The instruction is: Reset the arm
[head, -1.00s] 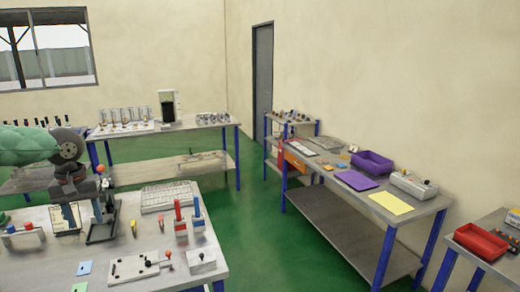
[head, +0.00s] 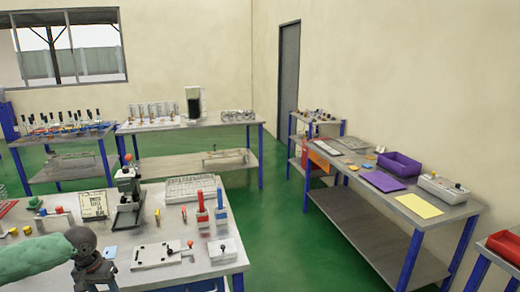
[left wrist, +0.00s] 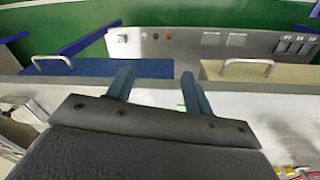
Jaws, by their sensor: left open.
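My left arm, with a green sleeve and dark wrist, comes in low at the left of the head view. Its dark gripper end (head: 95,275) is over the front left of the near workbench (head: 205,272), partly cut off by the frame's lower edge. In the left wrist view the two blue-grey fingers of my left gripper (left wrist: 157,82) stand apart with nothing between them. My right gripper is not in view.
The near bench holds a press-like device (head: 128,195), a white plate with a lever (head: 160,253), red-based posts (head: 202,215) and a white box (head: 222,250). A purple tray (head: 399,166) stands on the right bench. Green floor (head: 285,240) lies clear between benches.

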